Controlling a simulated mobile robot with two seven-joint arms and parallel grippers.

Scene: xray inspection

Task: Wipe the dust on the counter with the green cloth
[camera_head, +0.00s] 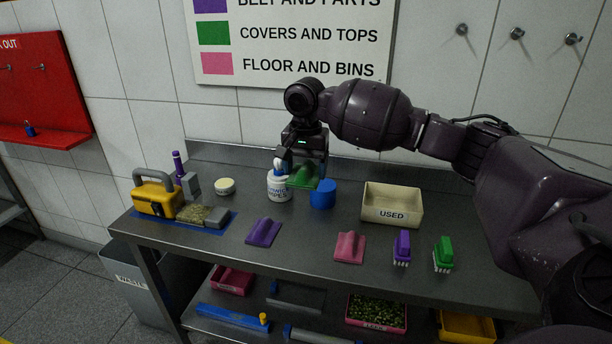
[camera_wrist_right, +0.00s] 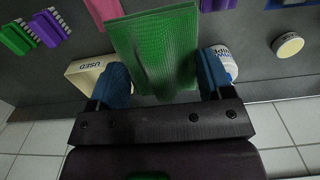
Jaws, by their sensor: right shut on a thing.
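My right gripper (camera_head: 303,166) is above the back middle of the counter, shut on the green cloth (camera_head: 303,178). In the right wrist view the cloth (camera_wrist_right: 155,52) sits between the two blue fingers of the gripper (camera_wrist_right: 163,78). The cloth appears raised off the steel counter (camera_head: 315,243). I cannot make out a clear dust patch; the cloth and arm hide part of the counter. My left gripper is not in view.
A white wipes tub (camera_head: 279,188) and a blue round container (camera_head: 322,194) stand close below the gripper. A USED bin (camera_head: 393,204) is to the right. Purple (camera_head: 263,232) and pink (camera_head: 349,247) cloths lie in front; brushes (camera_head: 402,249) stand right. A yellow case (camera_head: 157,198) is left.

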